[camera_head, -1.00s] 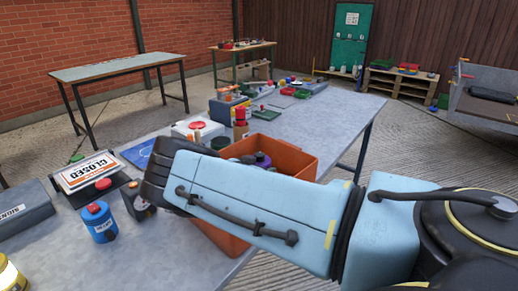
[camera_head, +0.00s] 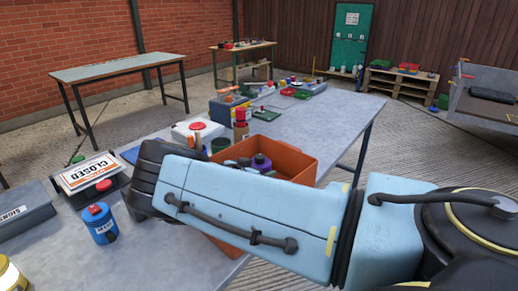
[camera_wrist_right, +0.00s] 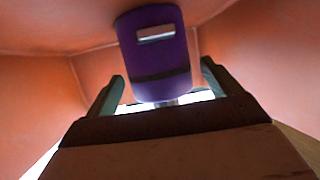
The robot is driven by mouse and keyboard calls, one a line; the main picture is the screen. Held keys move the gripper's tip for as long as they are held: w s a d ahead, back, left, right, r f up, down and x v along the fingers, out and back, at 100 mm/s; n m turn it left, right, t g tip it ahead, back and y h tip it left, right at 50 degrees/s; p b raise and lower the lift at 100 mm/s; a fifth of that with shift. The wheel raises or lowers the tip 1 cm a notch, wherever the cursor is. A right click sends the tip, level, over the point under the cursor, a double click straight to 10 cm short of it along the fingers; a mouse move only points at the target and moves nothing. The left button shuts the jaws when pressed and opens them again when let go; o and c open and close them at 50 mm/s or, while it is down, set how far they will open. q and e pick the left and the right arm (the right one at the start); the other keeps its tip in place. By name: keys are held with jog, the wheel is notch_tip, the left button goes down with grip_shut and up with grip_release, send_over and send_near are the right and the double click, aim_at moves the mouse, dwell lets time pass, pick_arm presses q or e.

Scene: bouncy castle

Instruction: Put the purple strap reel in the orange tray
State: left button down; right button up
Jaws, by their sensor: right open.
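The purple strap reel (camera_head: 261,161) is inside the orange tray (camera_head: 293,163), seen past my right arm in the head view. The right wrist view shows the reel (camera_wrist_right: 154,60) close up, with a pale slot and a dark band, and the orange walls (camera_wrist_right: 45,95) around it. My right gripper (camera_wrist_right: 163,85) is open, one finger on each side of the reel's lower end. I cannot tell whether either finger touches it. In the head view my forearm hides the near part of the tray and most of the gripper. My left gripper is not in view.
The grey table carries a blue can (camera_head: 100,224), a CLOSED sign (camera_head: 90,173), a grey SIGNS box (camera_head: 20,207) and a white box with a red lid (camera_head: 197,132). More items crowd the far end. The table's right side beyond the tray is bare.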

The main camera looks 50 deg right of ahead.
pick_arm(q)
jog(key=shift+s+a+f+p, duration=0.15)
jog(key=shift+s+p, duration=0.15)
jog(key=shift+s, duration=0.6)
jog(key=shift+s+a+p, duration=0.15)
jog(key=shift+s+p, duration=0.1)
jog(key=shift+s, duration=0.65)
pick_arm(e)
jog(key=shift+v, duration=2.7)
